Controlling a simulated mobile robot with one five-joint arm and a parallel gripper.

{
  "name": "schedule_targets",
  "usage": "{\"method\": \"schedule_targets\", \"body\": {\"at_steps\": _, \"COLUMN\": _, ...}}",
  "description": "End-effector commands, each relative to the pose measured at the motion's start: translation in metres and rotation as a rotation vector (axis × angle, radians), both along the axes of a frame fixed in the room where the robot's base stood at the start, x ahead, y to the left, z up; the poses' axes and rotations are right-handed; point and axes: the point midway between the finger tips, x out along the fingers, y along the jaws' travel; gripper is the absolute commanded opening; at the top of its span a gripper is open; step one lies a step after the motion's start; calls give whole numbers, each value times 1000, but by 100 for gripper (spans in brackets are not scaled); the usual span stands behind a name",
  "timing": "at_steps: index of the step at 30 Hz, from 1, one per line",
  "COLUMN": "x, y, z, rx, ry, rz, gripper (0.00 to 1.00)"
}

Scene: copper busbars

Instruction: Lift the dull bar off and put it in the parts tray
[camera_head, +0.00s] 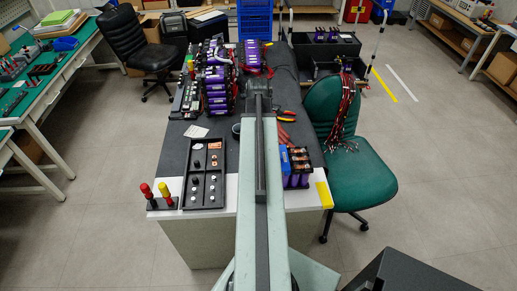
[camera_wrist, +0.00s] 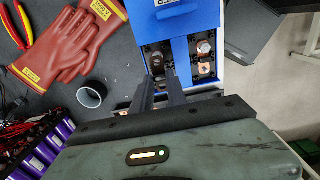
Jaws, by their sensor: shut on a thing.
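My gripper (camera_wrist: 158,80) is shut in the wrist view, with its fingertips at a dark brownish piece (camera_wrist: 156,61), which looks like the dull bar. The fingers hide much of it, and I cannot tell whether it is clear of the blue battery module (camera_wrist: 190,17). A brighter copper bar (camera_wrist: 206,69) sits to the right on the same module. In the head view the module (camera_head: 297,181) with several copper bars stands at the table's front right, and my arm hides the gripper. The black parts tray (camera_head: 188,185), holding small parts in compartments, lies left of my arm.
Purple battery packs (camera_head: 216,90) stand farther back. A green chair (camera_head: 358,165) is at the right.

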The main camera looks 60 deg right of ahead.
Motion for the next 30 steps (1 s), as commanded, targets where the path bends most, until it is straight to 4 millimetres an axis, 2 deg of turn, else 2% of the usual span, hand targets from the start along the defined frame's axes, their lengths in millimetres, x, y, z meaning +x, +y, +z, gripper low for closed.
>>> {"method": "schedule_targets", "body": {"at_steps": 10, "x": 1, "y": -1, "z": -1, "rx": 0, "ry": 0, "rz": -58, "gripper": 0}}
{"method": "schedule_targets", "body": {"at_steps": 14, "x": 16, "y": -23, "z": -3, "rx": 0, "ry": 0, "rz": -160, "gripper": 0}}
{"method": "schedule_targets", "body": {"at_steps": 17, "x": 42, "y": -34, "z": -14, "rx": 0, "ry": 0, "rz": -203, "gripper": 0}}
{"method": "schedule_targets", "body": {"at_steps": 23, "x": 116, "y": -37, "z": -44, "rx": 1, "ry": 1, "rz": -221, "gripper": 0}}
{"method": "schedule_targets", "body": {"at_steps": 26, "x": 164, "y": -27, "z": -64, "rx": 1, "ry": 1, "rz": -201, "gripper": 0}}
{"method": "schedule_targets", "body": {"at_steps": 30, "x": 233, "y": 1, "z": -93, "rx": 1, "ry": 1, "rz": -129, "gripper": 0}}
